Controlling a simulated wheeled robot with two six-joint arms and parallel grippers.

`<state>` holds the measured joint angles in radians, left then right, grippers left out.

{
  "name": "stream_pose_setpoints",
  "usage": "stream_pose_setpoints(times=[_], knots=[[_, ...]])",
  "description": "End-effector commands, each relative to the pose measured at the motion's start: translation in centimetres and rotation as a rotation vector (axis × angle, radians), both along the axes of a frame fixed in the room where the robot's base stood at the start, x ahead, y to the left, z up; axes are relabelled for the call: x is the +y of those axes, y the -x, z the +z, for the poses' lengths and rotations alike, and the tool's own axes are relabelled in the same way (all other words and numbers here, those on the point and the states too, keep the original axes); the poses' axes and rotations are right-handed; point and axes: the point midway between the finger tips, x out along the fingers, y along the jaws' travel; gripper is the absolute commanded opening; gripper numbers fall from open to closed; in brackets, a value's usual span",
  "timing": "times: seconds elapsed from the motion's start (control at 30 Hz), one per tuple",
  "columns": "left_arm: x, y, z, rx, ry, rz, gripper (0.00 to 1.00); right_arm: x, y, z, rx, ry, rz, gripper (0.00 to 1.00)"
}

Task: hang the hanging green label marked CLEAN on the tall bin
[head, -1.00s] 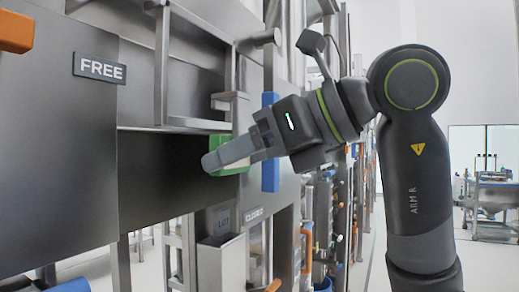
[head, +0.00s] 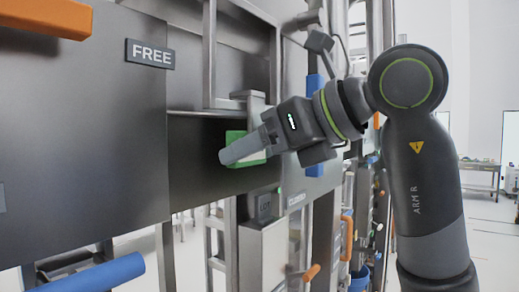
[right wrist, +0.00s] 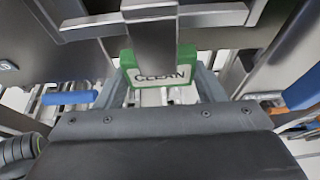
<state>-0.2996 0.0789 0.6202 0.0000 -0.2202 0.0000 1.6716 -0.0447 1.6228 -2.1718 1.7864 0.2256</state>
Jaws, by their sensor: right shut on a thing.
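The green label (head: 235,136) is in my right gripper (head: 230,155), which is shut on it. In the head view the grey fingers cover much of it, and green shows above and below them. In the right wrist view the label (right wrist: 184,72) shows a white face with the word CLEAN, partly hidden by a metal upright (right wrist: 153,45) that crosses in front of it. Whether they touch, I cannot tell. I cannot tell for sure which of the metal bodies is the tall bin. My left gripper is not in view.
A large grey panel with a FREE plate (head: 150,54) fills the left. An orange handle (head: 52,17) and a blue bar (head: 93,274) stick out there. Metal frame bars (head: 209,60) and a blue strip (head: 314,100) stand near my right gripper. Open floor lies far right.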

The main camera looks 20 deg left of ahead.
Motion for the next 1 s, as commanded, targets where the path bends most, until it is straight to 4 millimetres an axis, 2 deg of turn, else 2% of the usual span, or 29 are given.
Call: stream_pose_setpoints(times=[0.33, 0.37, 0.5, 0.57, 1.0], knots=[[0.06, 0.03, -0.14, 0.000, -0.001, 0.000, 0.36, -0.01, 0.00, -0.06, 0.000, 0.000, 0.000, 0.45], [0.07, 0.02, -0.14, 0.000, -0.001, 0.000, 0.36, -0.01, 0.01, -0.06, 0.000, 0.000, 0.000, 0.64], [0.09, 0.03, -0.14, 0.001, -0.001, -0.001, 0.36, -0.02, 0.01, -0.07, 0.000, 0.000, 0.000, 0.83], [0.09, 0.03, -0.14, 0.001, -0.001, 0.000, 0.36, -0.02, 0.01, -0.07, 0.000, 0.000, 0.000, 0.89], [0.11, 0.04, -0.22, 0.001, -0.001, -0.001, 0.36, -0.15, 0.02, -0.07, 0.000, 0.000, -0.001, 0.89]])
